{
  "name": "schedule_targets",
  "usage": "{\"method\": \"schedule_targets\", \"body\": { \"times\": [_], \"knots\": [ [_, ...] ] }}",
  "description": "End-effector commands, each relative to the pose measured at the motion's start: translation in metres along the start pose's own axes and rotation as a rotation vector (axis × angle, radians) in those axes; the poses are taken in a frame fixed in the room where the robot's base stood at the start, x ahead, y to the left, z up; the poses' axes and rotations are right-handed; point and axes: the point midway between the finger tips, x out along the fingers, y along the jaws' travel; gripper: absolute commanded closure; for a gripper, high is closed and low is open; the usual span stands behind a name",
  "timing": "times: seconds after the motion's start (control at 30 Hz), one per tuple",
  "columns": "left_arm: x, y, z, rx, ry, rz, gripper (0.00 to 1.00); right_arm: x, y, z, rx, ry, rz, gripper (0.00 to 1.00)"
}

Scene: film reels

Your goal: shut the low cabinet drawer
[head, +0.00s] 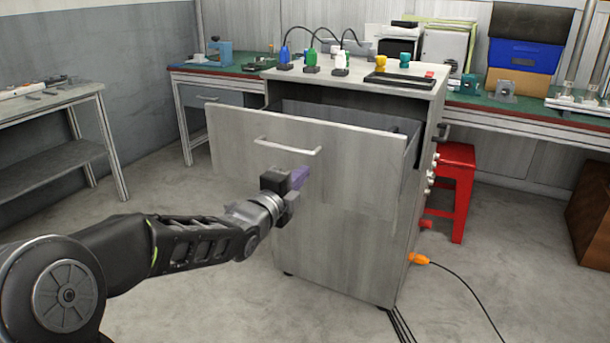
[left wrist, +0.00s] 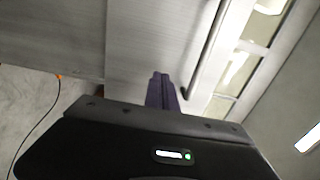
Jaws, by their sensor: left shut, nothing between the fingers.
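The low cabinet (head: 345,250) is a light grey metal unit in the middle of the head view. Its top drawer (head: 235,150) is pulled out, with the dark inside showing behind the front panel. A pale bar handle (head: 287,147) crosses the drawer front; it also shows in the left wrist view (left wrist: 208,55). My left gripper (head: 300,177), with purple fingers, is shut and empty, in front of the drawer panel just below the handle. In the left wrist view its fingers (left wrist: 161,92) point at the panel; I cannot tell whether they touch. My right gripper is out of view.
Bottles and a dark tray (head: 399,80) stand on the cabinet top. A red stool (head: 457,180) is close on the right, and an orange plug with a cable (head: 418,259) is low on the cabinet's side. A grey bench (head: 50,105) stands left. The floor in front is clear.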

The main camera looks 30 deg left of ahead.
Motion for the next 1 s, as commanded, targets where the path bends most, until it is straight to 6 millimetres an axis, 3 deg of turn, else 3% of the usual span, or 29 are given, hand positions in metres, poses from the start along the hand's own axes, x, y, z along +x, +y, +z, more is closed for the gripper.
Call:
{"method": "schedule_targets", "body": {
  "times": [0.2, 0.77, 1.0],
  "knots": [
    [0.020, 0.001, 0.000, 0.000, 0.000, 0.001, 1.00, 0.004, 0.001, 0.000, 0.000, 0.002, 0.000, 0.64],
    [0.026, 0.000, 0.000, 0.000, 0.000, -0.001, 1.00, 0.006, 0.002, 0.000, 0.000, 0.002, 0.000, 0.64],
    [0.048, 0.002, -0.001, -0.001, 0.001, 0.000, 1.00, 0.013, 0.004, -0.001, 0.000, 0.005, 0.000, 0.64]
  ]
}}
